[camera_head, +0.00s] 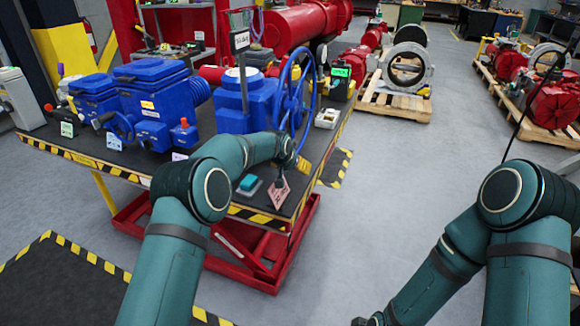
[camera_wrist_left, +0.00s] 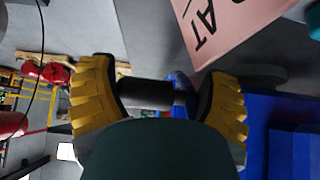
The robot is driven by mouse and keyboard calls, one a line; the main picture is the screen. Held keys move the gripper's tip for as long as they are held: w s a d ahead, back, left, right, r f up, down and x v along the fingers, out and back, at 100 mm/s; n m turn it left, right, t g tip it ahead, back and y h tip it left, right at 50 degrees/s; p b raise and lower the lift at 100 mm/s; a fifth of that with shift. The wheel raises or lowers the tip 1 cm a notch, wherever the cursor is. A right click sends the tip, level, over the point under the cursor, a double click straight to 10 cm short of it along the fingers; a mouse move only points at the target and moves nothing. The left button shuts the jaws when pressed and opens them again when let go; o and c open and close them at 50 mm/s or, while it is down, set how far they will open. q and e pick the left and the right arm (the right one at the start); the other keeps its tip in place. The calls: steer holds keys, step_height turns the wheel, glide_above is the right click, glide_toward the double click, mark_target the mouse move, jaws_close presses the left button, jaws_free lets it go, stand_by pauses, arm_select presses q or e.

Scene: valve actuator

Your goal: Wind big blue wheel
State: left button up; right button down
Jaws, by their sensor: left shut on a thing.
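The big blue wheel (camera_head: 296,92) stands upright on the right side of a blue valve actuator (camera_head: 245,103) on the table. My left gripper (camera_head: 299,163) is at the wheel's lower edge, with its yellow fingers partly hidden by my wrist. In the left wrist view the yellow fingers (camera_wrist_left: 158,95) are shut on a dark cylindrical handle (camera_wrist_left: 146,93), one finger on each side. A blue part of the wheel (camera_wrist_left: 181,88) shows behind the handle.
The dark table (camera_head: 88,158) has a yellow-and-black edge. Another blue actuator (camera_head: 155,100) stands on its left. A teal-topped box (camera_head: 249,184) and a pink tag (camera_head: 279,193) are near the front corner.

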arm_select(q)
steer(key=shift+w+d+r+t, duration=0.2)
steer(key=shift+d+r+t, duration=0.1)
steer(key=shift+d+r, duration=0.35)
steer(key=o, duration=0.9)
steer(key=shift+r, duration=0.1)
steer(key=shift+c, duration=0.2)
steer(key=shift+o, duration=1.3)
steer(key=shift+w, duration=0.15)
steer(key=shift+r, duration=0.1)
steer(key=shift+s+a+r, duration=0.2)
steer(key=shift+s+r, duration=0.15)
steer(key=shift+r, duration=0.1)
steer(key=v, duration=1)
steer(key=shift+s+a+f, duration=0.35)
steer(key=shift+s+f, duration=0.05)
